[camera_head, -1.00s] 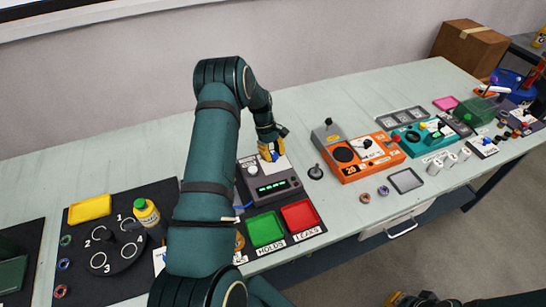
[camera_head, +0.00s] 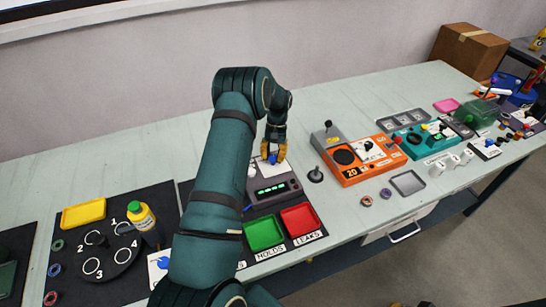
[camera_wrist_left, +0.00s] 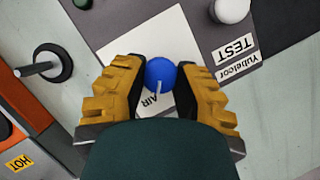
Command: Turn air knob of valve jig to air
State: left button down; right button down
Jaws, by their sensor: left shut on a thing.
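The blue air knob (camera_head: 273,160) sits on the pale plate behind the grey box with the green display. In the left wrist view the knob (camera_wrist_left: 160,73) has a white pointer line, aimed at the "AIR" label (camera_wrist_left: 153,101) as far as I can tell. My left gripper (camera_head: 273,150) points down over it. In the left wrist view the yellow fingers of my left gripper (camera_wrist_left: 160,69) are shut on the knob, one on each side. Part of the label is hidden by the fingers. Only a sliver of my right gripper (camera_head: 396,304) shows at the bottom edge.
The grey box (camera_head: 276,190) stands directly in front, with a white knob (camera_wrist_left: 231,9) beside the "TEST" label. Green (camera_head: 264,232) and red (camera_head: 300,219) trays lie nearer. A black peg (camera_head: 315,175) and orange box (camera_head: 362,158) stand to the right. Table behind is clear.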

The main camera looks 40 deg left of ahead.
pick_arm(q)
jog(key=shift+s+d+f+m+y, duration=0.2)
jog(key=shift+m+y, duration=0.1)
jog(key=shift+m, duration=0.5)
jog(key=c, duration=0.6)
grip_release()
jog(key=shift+w+a+r, duration=0.1)
jog(key=shift+r, duration=0.1)
jog(key=v, duration=1.1)
jog(key=shift+w+r, duration=0.3)
